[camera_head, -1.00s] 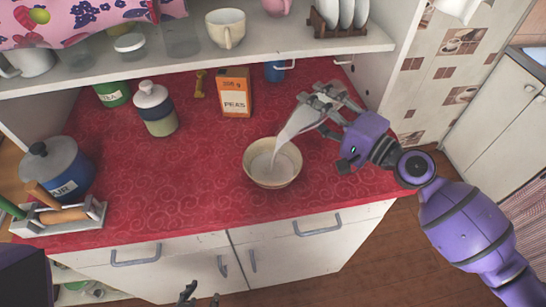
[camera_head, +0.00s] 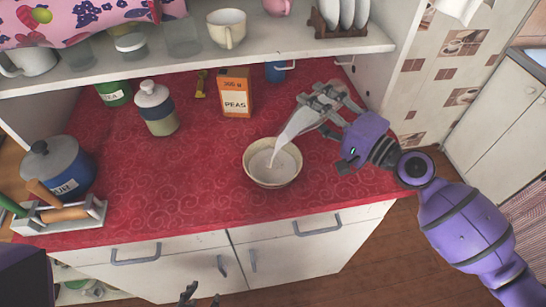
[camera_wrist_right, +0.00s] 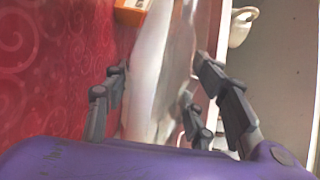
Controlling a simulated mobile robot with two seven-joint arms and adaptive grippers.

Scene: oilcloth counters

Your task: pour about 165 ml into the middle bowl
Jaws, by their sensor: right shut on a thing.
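A cream bowl (camera_head: 272,178) stands on the red counter and holds white liquid. It is the only bowl I make out. My right gripper (camera_head: 322,101) is shut on a pale, see-through vessel (camera_head: 298,123), tilted steeply with its mouth down and left above the bowl. A thin white stream (camera_head: 274,156) runs from its lip into the bowl. In the right wrist view the vessel (camera_wrist_right: 150,75) lies between the dark fingers (camera_wrist_right: 160,105). My left gripper (camera_head: 200,297) shows only its fingertips at the bottom edge; they are apart and empty, away from the counter top.
An orange peas box (camera_head: 235,93), a lidded jar (camera_head: 156,110), a green tin (camera_head: 114,93) and a blue mug (camera_head: 275,72) stand behind the bowl. A blue pot (camera_head: 57,168) and a rolling-pin rack (camera_head: 62,216) are at left. A shelf (camera_head: 290,48) overhangs the back.

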